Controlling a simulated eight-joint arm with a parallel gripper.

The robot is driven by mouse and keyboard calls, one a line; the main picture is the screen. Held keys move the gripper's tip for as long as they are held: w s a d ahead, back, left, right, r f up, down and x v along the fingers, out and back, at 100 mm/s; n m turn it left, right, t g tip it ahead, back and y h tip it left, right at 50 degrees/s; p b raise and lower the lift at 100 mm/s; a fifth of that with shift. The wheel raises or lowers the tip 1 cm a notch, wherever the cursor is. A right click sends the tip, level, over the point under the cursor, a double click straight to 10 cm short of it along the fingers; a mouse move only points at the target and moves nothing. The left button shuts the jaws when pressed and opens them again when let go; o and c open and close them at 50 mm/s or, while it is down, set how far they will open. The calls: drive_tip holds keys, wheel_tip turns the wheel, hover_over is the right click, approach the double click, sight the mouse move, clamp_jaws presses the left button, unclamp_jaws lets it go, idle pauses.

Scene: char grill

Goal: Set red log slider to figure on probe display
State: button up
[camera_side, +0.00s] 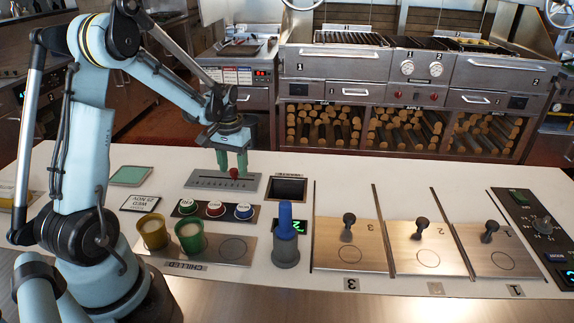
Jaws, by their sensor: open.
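The red log slider knob (234,174) sits on a grey slotted scale plate (203,181) on the white counter, right of the middle of its slot. My gripper (232,162) is open, with its green fingers pointing down at the knob, one on each side of it in the picture. I cannot tell whether they touch it. A blue-handled probe (285,220) stands upright in a grey holder (286,252). A small dark display with green marks (303,228) lies just right of it, partly hidden by it; its figure is not clearly readable.
Red, green and blue buttons (214,208) lie in front of the slider. Yellow and green cups (190,237) stand on the chilled plate. A dark square opening (286,188) is right of the slider. Three steel lids with black knobs (428,245) fill the right.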

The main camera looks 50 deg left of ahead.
sight(234, 169)
drive_tip(key=shift+r, duration=0.1)
wheel_tip(234, 169, up, 12)
idle(0.5)
drive_tip(key=s+d+m+t, duration=0.3)
drive_tip(key=d, duration=0.8)
drive_tip(key=s+d+m+t, duration=0.3)
drive_tip(key=d+t, duration=0.1)
drive_tip(key=d, duration=0.6)
drive_tip(key=shift+d+f, duration=0.25)
drive_tip(key=shift+d, duration=0.15)
drive_tip(key=shift+s, duration=0.1)
